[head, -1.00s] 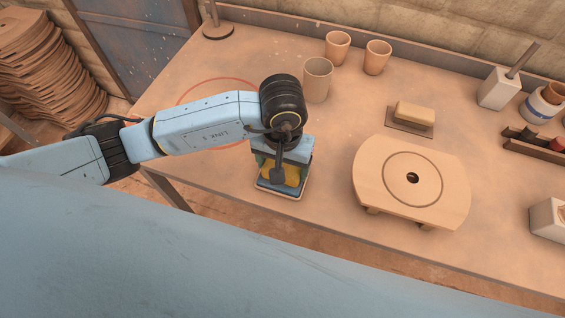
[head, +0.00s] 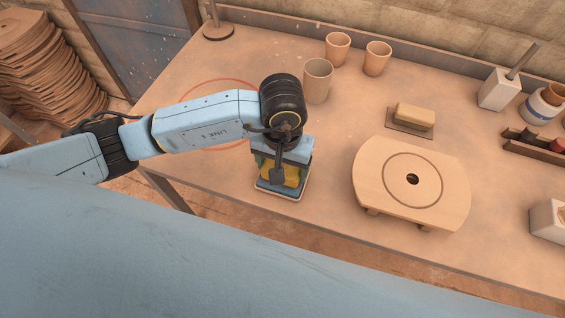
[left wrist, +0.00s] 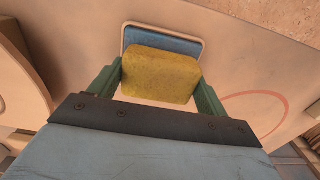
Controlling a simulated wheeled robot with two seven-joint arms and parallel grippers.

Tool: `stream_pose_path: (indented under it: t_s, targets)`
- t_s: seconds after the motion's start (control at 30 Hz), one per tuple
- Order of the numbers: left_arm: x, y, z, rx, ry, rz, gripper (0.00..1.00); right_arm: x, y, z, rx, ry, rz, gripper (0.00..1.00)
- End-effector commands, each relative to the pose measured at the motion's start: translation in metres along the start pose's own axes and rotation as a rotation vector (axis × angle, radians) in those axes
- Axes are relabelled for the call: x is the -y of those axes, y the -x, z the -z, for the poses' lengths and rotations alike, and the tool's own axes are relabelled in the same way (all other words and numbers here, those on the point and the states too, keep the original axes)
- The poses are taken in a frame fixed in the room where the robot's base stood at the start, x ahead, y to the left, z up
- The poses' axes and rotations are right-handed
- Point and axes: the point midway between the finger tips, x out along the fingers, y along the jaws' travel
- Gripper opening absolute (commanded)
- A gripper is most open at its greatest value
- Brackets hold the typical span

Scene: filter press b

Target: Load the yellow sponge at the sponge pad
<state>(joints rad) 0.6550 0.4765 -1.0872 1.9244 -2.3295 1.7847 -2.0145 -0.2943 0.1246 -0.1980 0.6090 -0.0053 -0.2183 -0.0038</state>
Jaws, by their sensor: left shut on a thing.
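The yellow sponge (head: 291,176) is held between the fingers of my left gripper (head: 279,170). In the left wrist view the sponge (left wrist: 160,75) sits across the gap between two green fingers, which press its ends. The sponge pad (head: 281,192), a blue rectangle with a pale rim, lies near the table's front edge. The sponge is over it in the head view. In the left wrist view the pad (left wrist: 160,42) shows beyond the sponge, which hides part of it. I cannot tell whether sponge and pad touch. My right gripper is not in view.
A round-topped wooden bat (head: 440,185) stands on feet to the right of the pad. A tan block (head: 414,112) on a dark mat lies behind it. Several cups, including one (head: 317,82), stand at the back. A red circle marks clear table at left.

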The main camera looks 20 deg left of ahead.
Motion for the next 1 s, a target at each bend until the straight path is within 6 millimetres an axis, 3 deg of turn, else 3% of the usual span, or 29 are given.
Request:
stream_pose_path:
  t_s: [0.63,1.0]
  targets:
    - [0.0,0.057,0.001,-0.005,-0.001,-0.002,0.58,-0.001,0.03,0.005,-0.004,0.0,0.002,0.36]
    - [0.0,0.065,0.001,-0.004,0.0,-0.002,0.58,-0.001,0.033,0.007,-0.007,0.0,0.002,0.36]
